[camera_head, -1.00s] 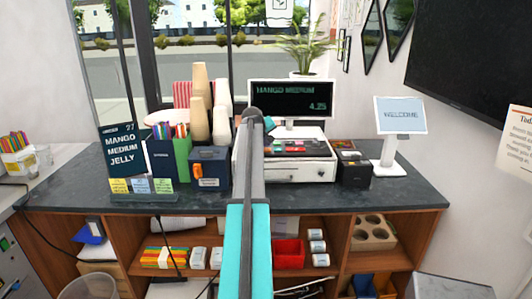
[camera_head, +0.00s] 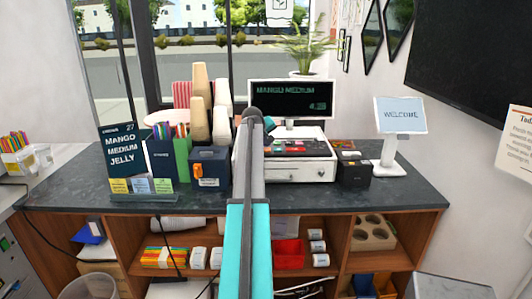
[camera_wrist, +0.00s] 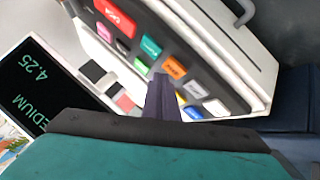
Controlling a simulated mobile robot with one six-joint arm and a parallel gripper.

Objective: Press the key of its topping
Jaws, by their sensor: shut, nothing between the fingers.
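The cash register (camera_head: 300,172) stands on the counter, with a keypad of coloured keys on its top. In the wrist view I see a red key (camera_wrist: 115,18), a green key (camera_wrist: 150,46), an orange key (camera_wrist: 174,67) and white keys (camera_wrist: 196,89); most labels are too small to read. My gripper (camera_wrist: 162,82) is shut and empty, its tip over the keypad close to the orange key; I cannot tell whether it touches. The order card (camera_head: 122,150) reads MANGO MEDIUM JELLY. The register display (camera_head: 290,100) reads MANGO MEDIUM and a price, 4.25 in the wrist view (camera_wrist: 38,82).
Left of the register stand cup stacks (camera_head: 200,105), a dark box (camera_head: 210,168) and straw holders. A small black box (camera_head: 354,170) and a WELCOME screen (camera_head: 401,116) stand to the right. The counter's front strip (camera_head: 320,197) is clear. My arm hides part of the register.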

